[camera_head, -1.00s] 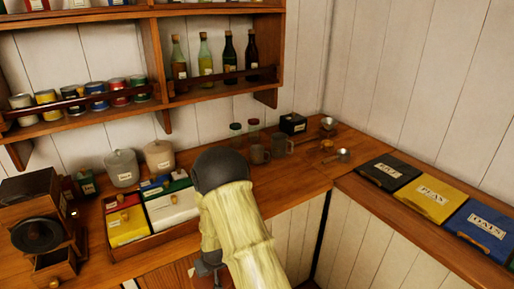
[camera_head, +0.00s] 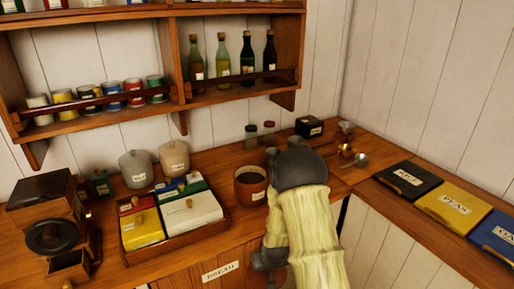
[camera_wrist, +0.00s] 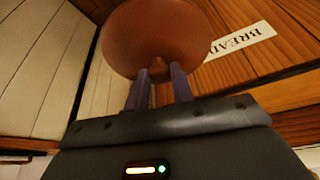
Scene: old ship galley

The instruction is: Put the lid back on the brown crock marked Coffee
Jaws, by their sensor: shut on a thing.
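The brown crock (camera_head: 247,194) stands on the wooden counter, right of the tray of boxes. It is open at the top and dark inside; a pale label shows at its right side, too small to read. My gripper (camera_wrist: 160,72) is shut on the knob of a round brown lid (camera_wrist: 155,35) in the wrist view. The lid is off the crock, in front of the counter's front face near the "BREAD" label (camera_wrist: 240,40). In the head view my arm stands right of the crock, and I cannot make out the lid there.
A tray (camera_head: 178,238) of coloured boxes sits left of the crock, with two pale lidded crocks (camera_head: 136,170) behind it. A coffee grinder (camera_head: 50,215) stands at far left. Mugs, jars and a black box (camera_head: 309,127) are behind my arm. A shelf (camera_head: 225,90) overhangs the back.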

